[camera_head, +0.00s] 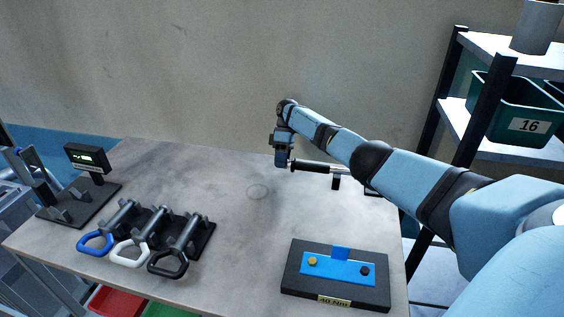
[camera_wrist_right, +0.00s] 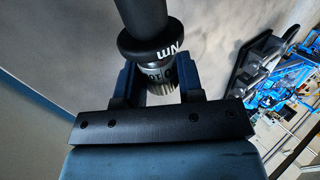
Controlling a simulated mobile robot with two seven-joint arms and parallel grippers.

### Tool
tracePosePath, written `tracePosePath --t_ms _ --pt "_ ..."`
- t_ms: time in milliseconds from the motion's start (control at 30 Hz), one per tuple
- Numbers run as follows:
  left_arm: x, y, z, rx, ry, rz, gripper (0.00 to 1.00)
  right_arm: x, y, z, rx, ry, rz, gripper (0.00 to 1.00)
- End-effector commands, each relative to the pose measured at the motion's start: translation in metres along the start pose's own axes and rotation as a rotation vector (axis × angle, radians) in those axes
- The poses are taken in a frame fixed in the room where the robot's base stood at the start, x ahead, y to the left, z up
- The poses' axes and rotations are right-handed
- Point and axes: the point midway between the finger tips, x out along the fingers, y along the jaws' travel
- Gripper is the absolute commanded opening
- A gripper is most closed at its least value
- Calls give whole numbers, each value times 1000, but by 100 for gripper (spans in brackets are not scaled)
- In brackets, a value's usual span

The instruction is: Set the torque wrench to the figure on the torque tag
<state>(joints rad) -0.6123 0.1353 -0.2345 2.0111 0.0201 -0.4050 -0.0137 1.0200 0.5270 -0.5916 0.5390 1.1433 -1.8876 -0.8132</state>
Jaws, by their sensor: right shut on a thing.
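The torque wrench (camera_head: 318,167) lies at the back right of the table, partly hidden behind my right arm. My right gripper (camera_head: 283,160) is shut on its left end. In the right wrist view, the gripper (camera_wrist_right: 160,82) has its fingers either side of the wrench's silver scale sleeve (camera_wrist_right: 158,73), below a black collar marked "Nm" (camera_wrist_right: 168,50). Part of a number shows on the sleeve, but the set value cannot be read. The torque tag (camera_head: 333,301), which seems to read "40 Nm", is on the front of a black block (camera_head: 292,283). My left gripper is out of view.
A blue plate (camera_head: 335,268) with a yellow and a black round piece sits on the block. A rack at left holds blue, white and black ring-handled tools (camera_head: 129,255). A small display (camera_head: 87,157) stands behind. Shelves with a green bin (camera_head: 515,115) rise at right. The table's middle is clear.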

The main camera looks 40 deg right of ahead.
Motion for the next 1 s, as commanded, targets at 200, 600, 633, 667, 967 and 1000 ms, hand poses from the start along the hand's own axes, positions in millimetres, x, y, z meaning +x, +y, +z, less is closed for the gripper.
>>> tracePosePath --t_ms 200,600,633,667,967,1000 --pt "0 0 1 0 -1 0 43 0 0 0 0 0 1 60" --pt "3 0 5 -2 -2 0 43 -12 1 -1 -1 2 4 60" --pt "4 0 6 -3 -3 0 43 -16 1 -1 -1 3 4 60" --pt "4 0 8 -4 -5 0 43 -21 1 -1 -1 3 4 60" --pt "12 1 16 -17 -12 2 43 -66 1 -1 0 2 2 60" --pt "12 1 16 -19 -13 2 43 -69 1 -1 0 2 2 60"
